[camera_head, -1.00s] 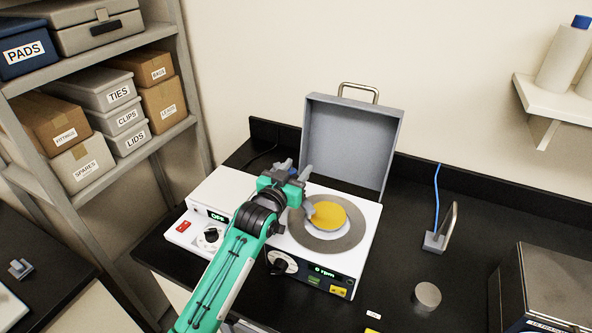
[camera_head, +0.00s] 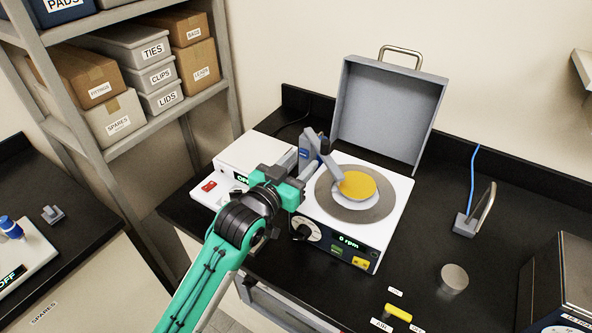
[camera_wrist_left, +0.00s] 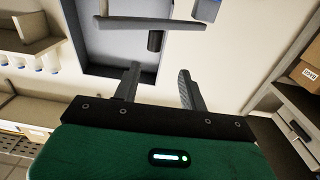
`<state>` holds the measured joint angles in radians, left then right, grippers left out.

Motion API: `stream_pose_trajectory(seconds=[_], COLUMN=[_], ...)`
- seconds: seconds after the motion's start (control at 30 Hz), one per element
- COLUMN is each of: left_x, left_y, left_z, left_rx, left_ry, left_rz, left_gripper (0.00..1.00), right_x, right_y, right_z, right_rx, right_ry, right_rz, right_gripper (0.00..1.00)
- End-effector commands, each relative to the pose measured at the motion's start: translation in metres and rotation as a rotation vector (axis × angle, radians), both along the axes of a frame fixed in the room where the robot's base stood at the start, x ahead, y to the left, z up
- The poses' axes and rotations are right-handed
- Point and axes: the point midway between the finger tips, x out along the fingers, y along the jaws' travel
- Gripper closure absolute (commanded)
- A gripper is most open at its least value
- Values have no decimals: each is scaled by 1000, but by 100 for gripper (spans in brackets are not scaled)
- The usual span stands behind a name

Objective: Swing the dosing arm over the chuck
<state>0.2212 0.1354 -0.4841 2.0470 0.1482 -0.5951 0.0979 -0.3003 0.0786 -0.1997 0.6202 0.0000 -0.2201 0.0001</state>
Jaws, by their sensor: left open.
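The dosing arm (camera_head: 325,158) is a grey bar on a blue post in the head view. Its far end reaches the left edge of the yellow disc (camera_head: 361,186), which lies on the chuck inside a wide grey ring (camera_head: 378,211). My left gripper (camera_head: 308,167) is open and empty, just to the front left of the dosing arm. In the left wrist view, its two fingers (camera_wrist_left: 158,88) stand apart with nothing between them. A grey bar (camera_wrist_left: 140,24) with a black knob crosses beyond the fingertips; contact cannot be seen. My right gripper is out of view.
The white machine (camera_head: 320,222) has its grey lid (camera_head: 388,115) standing open behind the chuck. A metal puck (camera_head: 454,278), a yellow piece (camera_head: 398,312) and a handled stand (camera_head: 468,223) are on the black bench to the right. Shelves with boxes stand at the left.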

Motion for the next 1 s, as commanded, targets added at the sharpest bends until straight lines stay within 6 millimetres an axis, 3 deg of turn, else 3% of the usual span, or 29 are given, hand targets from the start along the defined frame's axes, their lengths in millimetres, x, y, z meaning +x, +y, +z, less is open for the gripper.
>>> stream_pose_trajectory(seconds=[0.4, 0.57, 0.6, 0.77, 1.0], left_x=[-7, -11, -15, -48, -133], left_y=[4, 10, 14, 47, 111], left_z=[0, -10, -19, -76, -165], left_rx=[0, 11, 20, 89, 232], left_ry=[0, 32, 58, 245, 600], left_rz=[0, 13, 22, 90, 202], left_gripper=[57, 57, 57, 57, 57], right_x=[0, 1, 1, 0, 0], right_y=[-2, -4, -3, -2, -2], right_z=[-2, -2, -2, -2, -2], right_rx=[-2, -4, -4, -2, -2], right_ry=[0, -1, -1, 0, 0], right_rz=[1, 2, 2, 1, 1], right_gripper=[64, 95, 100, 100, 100])
